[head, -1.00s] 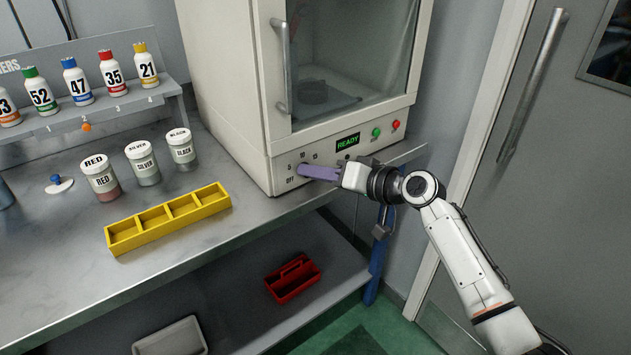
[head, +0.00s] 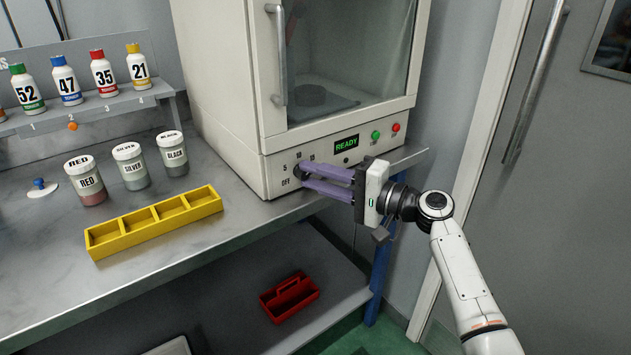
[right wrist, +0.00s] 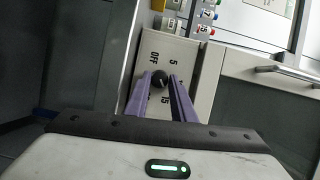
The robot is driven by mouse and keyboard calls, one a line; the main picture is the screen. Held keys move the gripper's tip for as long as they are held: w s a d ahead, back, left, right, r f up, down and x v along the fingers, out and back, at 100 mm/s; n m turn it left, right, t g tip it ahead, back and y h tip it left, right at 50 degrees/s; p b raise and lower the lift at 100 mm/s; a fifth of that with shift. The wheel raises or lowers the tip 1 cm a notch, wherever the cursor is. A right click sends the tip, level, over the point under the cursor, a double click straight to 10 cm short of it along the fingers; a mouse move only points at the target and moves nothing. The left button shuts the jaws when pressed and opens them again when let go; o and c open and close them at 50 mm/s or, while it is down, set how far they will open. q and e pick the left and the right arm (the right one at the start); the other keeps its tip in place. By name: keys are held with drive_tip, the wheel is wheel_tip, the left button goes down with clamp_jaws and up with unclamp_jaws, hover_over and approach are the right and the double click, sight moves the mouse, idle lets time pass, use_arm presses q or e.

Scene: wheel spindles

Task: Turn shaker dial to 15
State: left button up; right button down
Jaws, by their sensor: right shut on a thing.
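The shaker (head: 235,100) is a cream cabinet with a glass door, standing on the steel bench. Its black dial (head: 292,183) is low on the left of the front panel, by the OFF mark; its pointer is hard to make out. In the right wrist view, the dial (right wrist: 159,79) sits between the purple fingertips, with OFF, 5 and 15 printed around it. My right gripper (head: 303,179) reaches in from the right and is shut on the dial. My left gripper is not in view.
A green READY display (head: 346,143), a green button (head: 376,135) and a red button (head: 396,127) are on the shaker panel. A yellow divided tray (head: 155,222), labelled jars (head: 130,165) and a bottle rack (head: 100,103) are to the left. A red caddy (head: 290,297) is on the lower shelf.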

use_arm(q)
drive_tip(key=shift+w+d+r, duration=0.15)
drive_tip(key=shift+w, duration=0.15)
use_arm(e)
drive_tip(key=shift+m, duration=0.5)
drive_tip(key=c, duration=1.5)
unclamp_jaws()
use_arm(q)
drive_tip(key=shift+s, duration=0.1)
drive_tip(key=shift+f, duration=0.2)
use_arm(e)
drive_tip(key=v, duration=1)
drive_tip(key=shift+d+f, duration=0.1)
drive_tip(key=shift+f, duration=0.1)
